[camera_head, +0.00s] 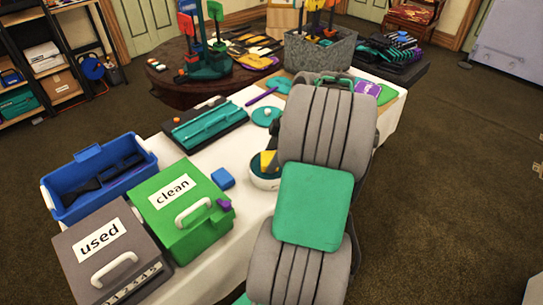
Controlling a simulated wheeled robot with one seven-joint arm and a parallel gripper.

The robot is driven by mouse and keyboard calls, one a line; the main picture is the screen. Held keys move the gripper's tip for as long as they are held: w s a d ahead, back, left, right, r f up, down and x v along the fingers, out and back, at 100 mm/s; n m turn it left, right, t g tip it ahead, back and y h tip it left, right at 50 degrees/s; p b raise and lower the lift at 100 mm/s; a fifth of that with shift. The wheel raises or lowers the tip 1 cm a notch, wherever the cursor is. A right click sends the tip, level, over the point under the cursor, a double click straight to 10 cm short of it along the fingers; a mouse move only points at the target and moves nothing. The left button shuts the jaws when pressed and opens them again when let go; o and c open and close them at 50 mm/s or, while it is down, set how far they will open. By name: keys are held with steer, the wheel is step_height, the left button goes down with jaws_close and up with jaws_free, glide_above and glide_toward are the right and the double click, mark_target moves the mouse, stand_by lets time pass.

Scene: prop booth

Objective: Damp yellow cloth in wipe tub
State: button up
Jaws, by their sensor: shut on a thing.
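A small round white tub (264,182) with a teal inside stands on the white-covered table, just left of my arm. A yellow piece (268,159), which looks like the cloth, shows at the tub's back edge, with something dark beside it. My arm covers its right side, so I cannot tell if it rests in the tub or is held above it. My gripper is hidden behind my own grey and green arm links.
A green "clean" box (180,222), a grey "used" box (98,262) and a blue bin (66,208) fill the table's near left. A small blue block (222,178) lies by the tub. A teal tray (207,124) and a grey basket (330,53) stand farther back.

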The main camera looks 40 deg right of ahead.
steer(key=shift+f+b, duration=0.4)
steer(key=shift+f, duration=0.15)
stand_by(1.0)
step_height(320, 180, up, 7)
steer(key=p, duration=0.6)
steer(key=shift+r, duration=0.15)
stand_by(0.5)
